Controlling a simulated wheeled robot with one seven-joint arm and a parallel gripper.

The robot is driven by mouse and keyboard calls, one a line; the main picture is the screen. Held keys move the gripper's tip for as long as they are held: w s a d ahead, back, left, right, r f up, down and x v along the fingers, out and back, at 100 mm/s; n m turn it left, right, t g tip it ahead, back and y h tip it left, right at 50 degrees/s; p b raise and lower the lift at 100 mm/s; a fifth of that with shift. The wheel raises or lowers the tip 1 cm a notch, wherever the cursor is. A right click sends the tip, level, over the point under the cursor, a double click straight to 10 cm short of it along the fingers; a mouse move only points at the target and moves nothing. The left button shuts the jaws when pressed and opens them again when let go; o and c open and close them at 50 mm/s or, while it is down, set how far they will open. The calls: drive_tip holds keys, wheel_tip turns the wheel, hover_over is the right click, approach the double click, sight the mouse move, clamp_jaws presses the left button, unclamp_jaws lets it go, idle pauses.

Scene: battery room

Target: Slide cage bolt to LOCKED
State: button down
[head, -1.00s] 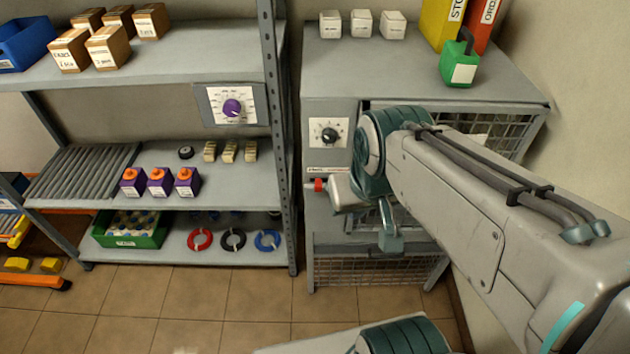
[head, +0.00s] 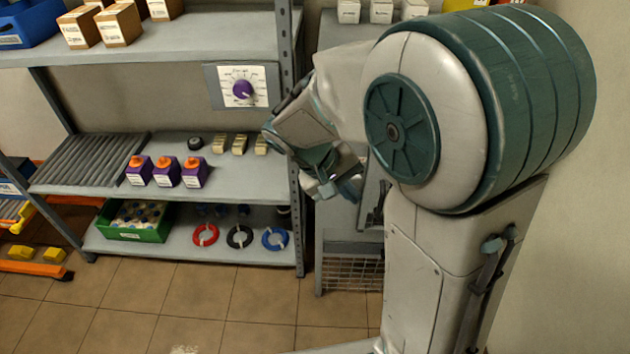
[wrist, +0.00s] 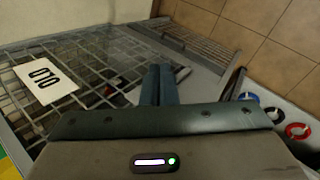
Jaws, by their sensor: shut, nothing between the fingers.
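In the wrist view the wire-mesh cage (wrist: 95,68) fills the left side, with a white label (wrist: 45,75) on its mesh. My gripper (wrist: 158,72) is shut and empty, its two fingers together over the cage's edge beside the mesh. I cannot tell whether they touch anything. In the head view my gripper (head: 340,190) is in front of the cage cabinet (head: 335,248), near the shelf post. My arm hides most of the cabinet there. I cannot make out the cage bolt in either current view.
The metal shelf (head: 235,182) stands left of the cabinet, close to my gripper. A wall is at the right.

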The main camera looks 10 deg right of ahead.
drive_tip(key=w+a+f+n+t+h+b, duration=0.4)
drive_tip(key=w+a+f+t+h+b, duration=0.4)
drive_tip(key=w+a+f, duration=0.5)
drive_tip(key=a+t, duration=0.2)
drive_tip(key=a, duration=0.1)
drive_tip(key=shift+w+a+f+n, duration=0.2)
drive_tip(key=shift+w+f+n, duration=0.1)
drive_tip(key=shift+n, duration=0.1)
drive_tip(key=s+d+p+x, duration=0.1)
drive_tip(key=s+x, duration=0.1)
drive_tip(key=x, duration=1)
drive_tip(key=shift+d+p, duration=0.3)
drive_tip(key=shift+d, duration=0.4)
drive_tip(key=shift+s+r, duration=0.1)
